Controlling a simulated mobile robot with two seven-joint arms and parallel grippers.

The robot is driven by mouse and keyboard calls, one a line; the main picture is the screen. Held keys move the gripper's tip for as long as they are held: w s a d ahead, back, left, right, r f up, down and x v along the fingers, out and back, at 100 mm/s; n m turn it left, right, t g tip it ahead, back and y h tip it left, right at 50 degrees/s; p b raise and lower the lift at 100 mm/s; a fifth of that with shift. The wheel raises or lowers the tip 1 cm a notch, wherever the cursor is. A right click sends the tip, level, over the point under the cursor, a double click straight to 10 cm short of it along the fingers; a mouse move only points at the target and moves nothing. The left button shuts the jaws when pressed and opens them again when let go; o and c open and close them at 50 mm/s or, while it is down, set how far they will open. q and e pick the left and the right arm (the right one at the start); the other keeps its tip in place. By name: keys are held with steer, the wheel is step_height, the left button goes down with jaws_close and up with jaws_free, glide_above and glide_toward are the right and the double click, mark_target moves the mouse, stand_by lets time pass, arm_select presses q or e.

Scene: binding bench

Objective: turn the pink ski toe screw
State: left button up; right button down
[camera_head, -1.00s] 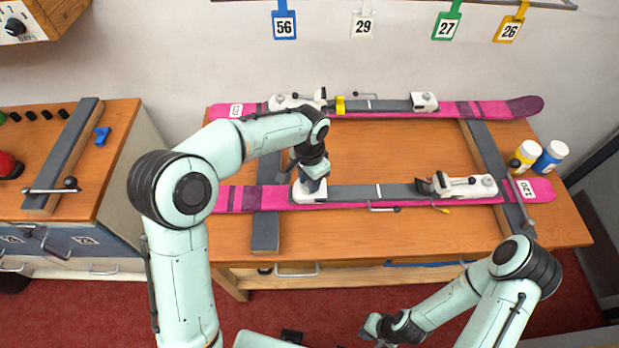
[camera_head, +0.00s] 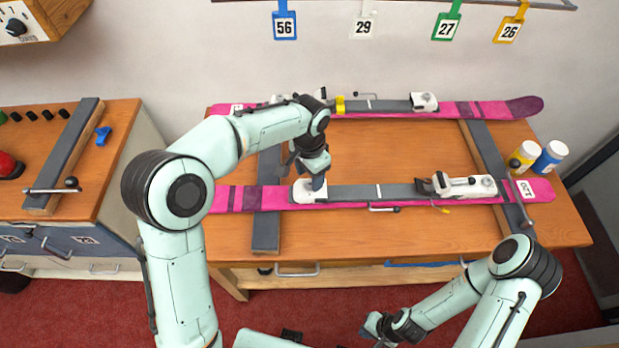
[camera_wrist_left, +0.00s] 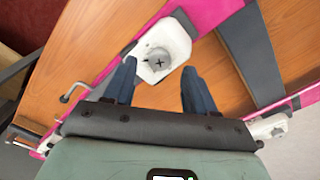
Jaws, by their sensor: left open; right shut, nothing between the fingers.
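Two pink skis lie on the bench, a far one (camera_head: 470,108) and a near one (camera_head: 240,198). The white toe piece (camera_head: 303,194) of the near ski is partly hidden by my left gripper (camera_head: 317,186), which points down at it. In the left wrist view, the toe piece (camera_wrist_left: 178,40) carries a round grey screw (camera_wrist_left: 159,62) with a cross slot and a small dark pointer mark. My left fingers (camera_wrist_left: 160,88) are apart, with the screw lying ahead of the gap; I see no contact. My right gripper (camera_head: 372,328) is shut and empty, low over the red floor.
A white heel piece (camera_head: 465,186) sits on the near ski. Grey support bars (camera_head: 265,232) cross the wooden bench (camera_head: 400,235). A small hex-key-like tool (camera_head: 384,208) lies at the near ski's front edge.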

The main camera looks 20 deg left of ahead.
mark_target(309, 184)
arm_select(q)
step_height(309, 184, up, 11)
steer(key=p, duration=0.1)
arm_select(e)
steer(key=shift+w+r, duration=0.95)
steer(key=shift+r, duration=0.05)
arm_select(q)
steer(key=shift+f, duration=0.2)
